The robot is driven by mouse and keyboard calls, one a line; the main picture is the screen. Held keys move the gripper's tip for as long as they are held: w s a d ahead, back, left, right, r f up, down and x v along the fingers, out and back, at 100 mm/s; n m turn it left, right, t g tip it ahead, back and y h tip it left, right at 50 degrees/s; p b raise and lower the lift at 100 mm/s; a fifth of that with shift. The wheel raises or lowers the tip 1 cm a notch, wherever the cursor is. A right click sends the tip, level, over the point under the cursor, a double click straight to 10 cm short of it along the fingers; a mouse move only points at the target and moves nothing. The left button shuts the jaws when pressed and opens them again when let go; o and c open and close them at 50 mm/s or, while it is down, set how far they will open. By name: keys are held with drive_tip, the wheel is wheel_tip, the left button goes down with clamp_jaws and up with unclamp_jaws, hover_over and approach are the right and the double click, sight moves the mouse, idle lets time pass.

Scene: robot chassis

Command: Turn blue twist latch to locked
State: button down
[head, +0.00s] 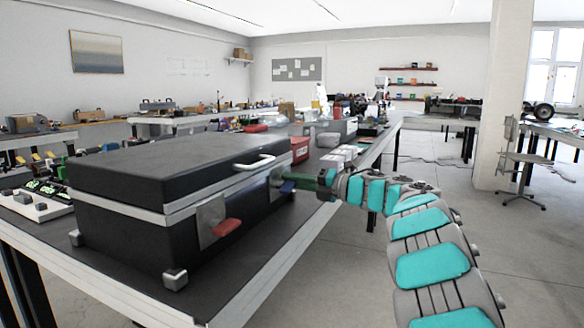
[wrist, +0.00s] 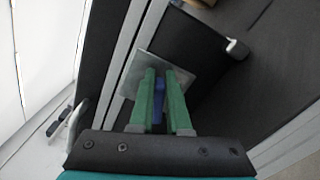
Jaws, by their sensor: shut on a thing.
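A large black case (head: 150,235) with a silver seam band stands closed on the bench. The blue twist latch (wrist: 158,92) sits on a metal plate (wrist: 135,73) on the case's front, near the right end. In the head view the blue latch (head: 288,187) is partly hidden by my gripper. My gripper (wrist: 161,74) has its two green fingers on either side of the blue latch, shut on it. The latch lies lengthwise between the fingers; I cannot tell whether it is locked. A red latch (head: 226,227) sits on the left plate (head: 210,213).
A pale handle (head: 254,162) juts from the lid between the latches. The bench (head: 262,262) has a bare strip in front of the case. A red box (head: 300,148) and white boxes (head: 335,158) stand behind its right end. Open floor lies to the right.

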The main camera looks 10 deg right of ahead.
drive_tip(key=m+p, duration=0.3)
drive_tip(key=shift+f, duration=0.2)
drive_tip(key=shift+f+m+p, duration=0.2)
drive_tip(key=shift+m+p, duration=0.4)
drive_tip(key=shift+m, duration=0.1)
drive_tip(key=shift+f, duration=0.1)
drive_tip(key=c, duration=0.9)
unclamp_jaws()
drive_tip(key=shift+b+v, duration=0.5)
drive_tip(key=shift+v, duration=3.4)
